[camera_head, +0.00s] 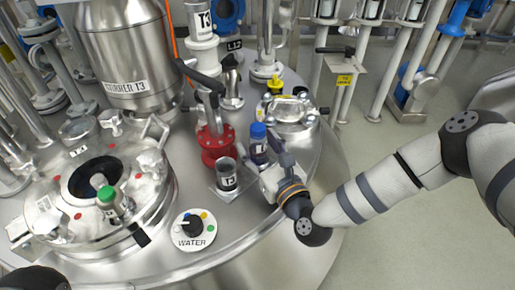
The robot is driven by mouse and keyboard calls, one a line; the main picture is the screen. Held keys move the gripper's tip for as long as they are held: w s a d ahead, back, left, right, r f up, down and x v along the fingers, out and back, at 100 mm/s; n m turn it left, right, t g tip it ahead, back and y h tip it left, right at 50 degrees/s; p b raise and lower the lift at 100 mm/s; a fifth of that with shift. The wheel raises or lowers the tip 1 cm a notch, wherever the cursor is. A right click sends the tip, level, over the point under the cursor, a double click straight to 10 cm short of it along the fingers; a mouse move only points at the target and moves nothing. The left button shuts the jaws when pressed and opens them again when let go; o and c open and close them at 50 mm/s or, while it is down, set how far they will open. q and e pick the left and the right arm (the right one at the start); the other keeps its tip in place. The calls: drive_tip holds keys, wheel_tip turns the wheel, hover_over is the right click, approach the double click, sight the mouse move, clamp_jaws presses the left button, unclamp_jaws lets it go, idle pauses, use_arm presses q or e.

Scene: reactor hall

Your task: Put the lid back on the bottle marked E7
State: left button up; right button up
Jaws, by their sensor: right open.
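A bottle with a blue lid (258,131) and dark blue-violet body (258,151) stands on the steel vessel top, right of the red valve base. The lid appears to sit on its top. A small pale label is on it, too small to read, so I cannot tell whether it is E7. My right gripper (264,158) is open at this bottle, reaching in from the right. The gripper hides part of the bottle's lower right side, and I cannot tell whether its fingers touch it. My left gripper is not in view.
A WATER knob (194,229) is in front. A green-capped item (107,195) is by the open hatch (95,178). The vessel edge curves at right.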

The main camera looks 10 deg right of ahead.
sight(259, 128)
drive_tip(key=shift+c, duration=0.6)
clamp_jaws()
drive_tip(key=shift+r, duration=0.15)
wheel_tip(259, 128, up, 10)
drive_tip(key=p, duration=0.3)
drive_tip(key=c, duration=0.9)
unclamp_jaws()
clamp_jaws()
